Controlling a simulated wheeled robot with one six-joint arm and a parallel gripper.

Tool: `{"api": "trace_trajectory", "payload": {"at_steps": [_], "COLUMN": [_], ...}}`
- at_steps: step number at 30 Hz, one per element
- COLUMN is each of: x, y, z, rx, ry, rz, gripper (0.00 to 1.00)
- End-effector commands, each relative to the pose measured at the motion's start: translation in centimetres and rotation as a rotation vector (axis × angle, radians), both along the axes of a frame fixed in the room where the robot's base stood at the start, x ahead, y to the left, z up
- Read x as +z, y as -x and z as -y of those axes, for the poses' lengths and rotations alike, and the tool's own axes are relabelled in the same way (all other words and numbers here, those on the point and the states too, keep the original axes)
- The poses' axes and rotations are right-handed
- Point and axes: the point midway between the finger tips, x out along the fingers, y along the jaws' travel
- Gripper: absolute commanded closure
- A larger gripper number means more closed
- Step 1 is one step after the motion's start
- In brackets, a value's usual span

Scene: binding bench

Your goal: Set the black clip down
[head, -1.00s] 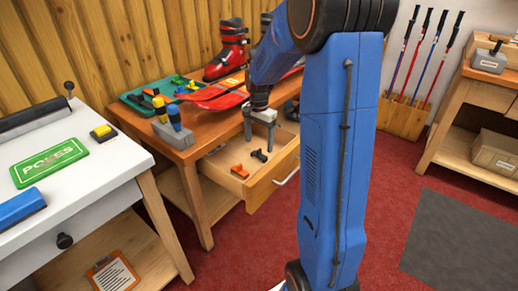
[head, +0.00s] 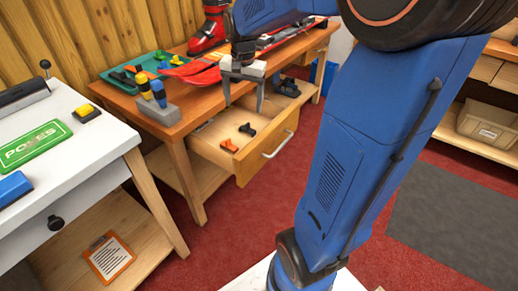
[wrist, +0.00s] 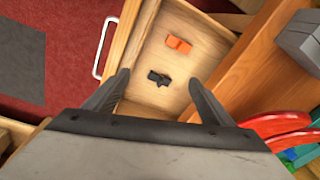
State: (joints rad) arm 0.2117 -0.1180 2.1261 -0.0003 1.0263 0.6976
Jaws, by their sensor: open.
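The black clip (head: 247,130) lies on the floor of the open wooden drawer (head: 284,124). An orange clip (head: 229,145) lies in the drawer beside it, apart from it. In the wrist view, the black clip (wrist: 159,79) shows between and beyond my fingertips, with the orange clip (wrist: 178,44) farther off. My gripper (head: 243,106) is open and empty, above the drawer, with its fingers pointing down. It also shows in the wrist view (wrist: 158,82). Nothing touches the black clip except the drawer floor.
A white table (head: 95,135) stands at the left. The drawer has free floor around the clips.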

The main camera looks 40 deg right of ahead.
Motion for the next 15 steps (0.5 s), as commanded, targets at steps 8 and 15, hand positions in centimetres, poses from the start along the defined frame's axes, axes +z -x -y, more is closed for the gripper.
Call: {"api": "trace_trajectory", "payload": {"at_steps": [8,15], "x": [2.3,2.7], "y": [7.1,13.1], "z": [-4.1,-6.7], "rx": [0.260,0.482], "ry": [0.046,0.097], "rz": [0.085,0.154], "gripper": [0.24,0.24]}}
